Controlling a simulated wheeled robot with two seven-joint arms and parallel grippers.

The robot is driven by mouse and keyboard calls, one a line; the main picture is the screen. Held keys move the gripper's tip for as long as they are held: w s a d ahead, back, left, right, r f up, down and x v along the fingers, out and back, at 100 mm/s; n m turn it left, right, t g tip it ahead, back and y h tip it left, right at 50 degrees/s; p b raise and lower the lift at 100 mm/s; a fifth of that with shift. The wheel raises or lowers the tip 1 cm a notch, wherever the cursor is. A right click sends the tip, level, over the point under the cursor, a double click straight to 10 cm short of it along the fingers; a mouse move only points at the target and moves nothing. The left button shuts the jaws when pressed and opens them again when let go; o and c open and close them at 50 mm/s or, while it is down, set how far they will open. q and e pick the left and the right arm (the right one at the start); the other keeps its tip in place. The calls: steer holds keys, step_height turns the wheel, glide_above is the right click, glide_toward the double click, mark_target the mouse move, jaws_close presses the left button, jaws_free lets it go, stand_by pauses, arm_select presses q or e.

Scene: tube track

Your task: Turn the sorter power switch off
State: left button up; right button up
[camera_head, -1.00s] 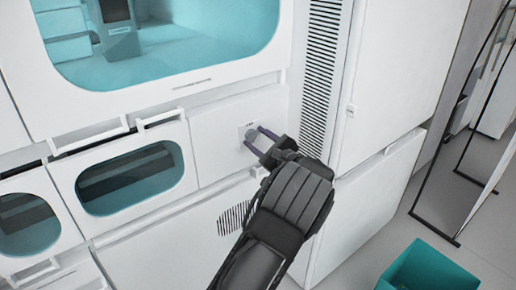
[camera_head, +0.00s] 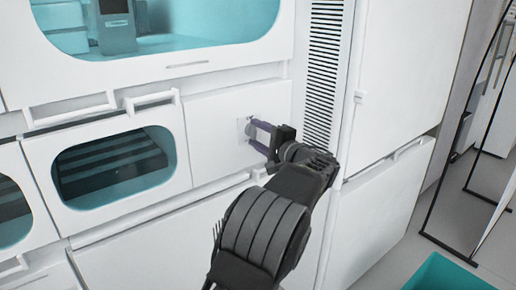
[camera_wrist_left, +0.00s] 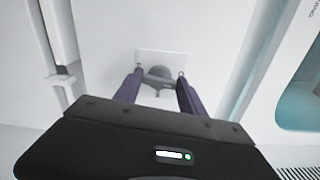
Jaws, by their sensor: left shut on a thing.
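The sorter power switch is a grey rotary knob on a small pale plate (camera_head: 243,126), set in the white panel right of the lower window. In the left wrist view the knob (camera_wrist_left: 158,73) shows between my two purple fingers, in front of its plate. My left gripper (camera_head: 252,130) is at the panel, shut on the knob. It also shows in the left wrist view (camera_wrist_left: 159,79). In the head view the fingers hide most of the knob. My right gripper is not in view.
A large teal window (camera_head: 165,28) is above, and a smaller window with a handle (camera_head: 115,168) is to the left. A black vent grille (camera_head: 323,70) runs up the right side of the panel. A teal bin (camera_head: 447,274) stands on the floor at lower right.

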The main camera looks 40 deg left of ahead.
arm_select(q)
steer(key=shift+f+n+b, duration=0.25)
steer(key=shift+n+b, duration=0.45)
steer(key=shift+b, duration=0.15)
steer(key=shift+r, duration=0.1)
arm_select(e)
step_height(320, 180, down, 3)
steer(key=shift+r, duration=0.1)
arm_select(q)
steer(key=o, duration=1.4)
steer(key=shift+r, duration=0.1)
steer(key=v, duration=0.7)
steer(key=shift+s+d, duration=0.15)
steer(key=shift+d, duration=0.25)
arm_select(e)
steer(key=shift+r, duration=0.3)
